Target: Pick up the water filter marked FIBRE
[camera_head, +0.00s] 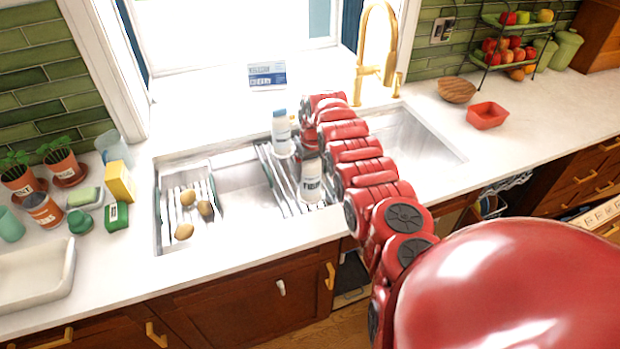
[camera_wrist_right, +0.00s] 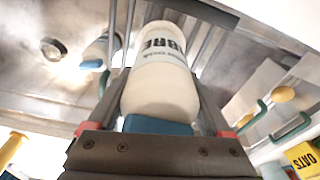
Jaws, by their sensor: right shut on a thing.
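The water filter marked FIBRE (camera_wrist_right: 160,82) is a white cylinder with a blue end and dark lettering, of which the wrist view shows "BRE". My right gripper (camera_wrist_right: 158,100) is shut on it, one finger on each side. In the head view the filter (camera_head: 311,183) is over the slatted rack in the sink, below my gripper (camera_head: 311,158). I cannot tell whether it touches the rack. A second white filter (camera_head: 282,134) with a blue-grey top stands just behind and left; it also shows in the wrist view (camera_wrist_right: 97,52). My left gripper is out of view.
The slatted rack (camera_head: 277,186) spans the sink. A left rack (camera_head: 162,205) holds several potatoes. A gold tap (camera_head: 368,70) rises behind my right arm. A red bowl (camera_head: 487,116) and a wooden bowl (camera_head: 456,90) are on the right counter. Pots, sponges and boxes crowd the left counter.

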